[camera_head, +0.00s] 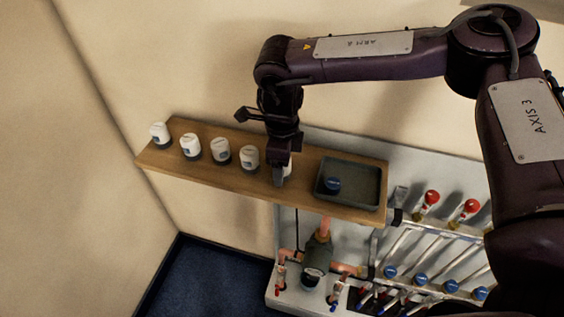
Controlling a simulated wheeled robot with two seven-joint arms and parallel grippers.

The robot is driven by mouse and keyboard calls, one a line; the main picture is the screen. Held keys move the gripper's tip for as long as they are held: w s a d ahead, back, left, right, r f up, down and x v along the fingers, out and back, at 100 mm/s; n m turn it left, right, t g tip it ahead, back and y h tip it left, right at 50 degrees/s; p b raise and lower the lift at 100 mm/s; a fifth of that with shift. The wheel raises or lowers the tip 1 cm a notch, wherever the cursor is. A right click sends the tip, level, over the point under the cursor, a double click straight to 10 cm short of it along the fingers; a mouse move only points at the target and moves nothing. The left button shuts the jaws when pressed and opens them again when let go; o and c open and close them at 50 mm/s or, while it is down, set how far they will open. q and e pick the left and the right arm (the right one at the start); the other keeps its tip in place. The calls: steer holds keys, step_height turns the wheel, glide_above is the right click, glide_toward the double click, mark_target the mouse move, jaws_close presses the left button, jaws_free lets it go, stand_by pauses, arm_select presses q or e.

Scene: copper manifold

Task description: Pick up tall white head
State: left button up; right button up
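A row of white heads with dark bases stands on the wooden shelf (230,178): one at the far left (159,130), a second (190,144), a third (220,148) and a fourth (249,155). Another white head (289,170) is mostly hidden behind my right gripper (280,178). I cannot tell for certain which is the tall one. My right gripper points down at this last head, its fingers at shelf height. Whether the fingers are open or shut on it is hidden. My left gripper is not in view.
A dark tray (372,187) with a blue cap (332,184) sits at the shelf's right end. Below is the manifold panel with copper pipes, a grey pump-like body (318,252), red knobs (432,197) and blue knobs (420,279). A wall stands behind the shelf.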

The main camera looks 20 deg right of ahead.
steer(key=c, duration=0.7)
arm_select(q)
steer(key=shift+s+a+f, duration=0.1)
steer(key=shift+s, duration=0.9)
arm_select(e)
steer(key=c, duration=0.4)
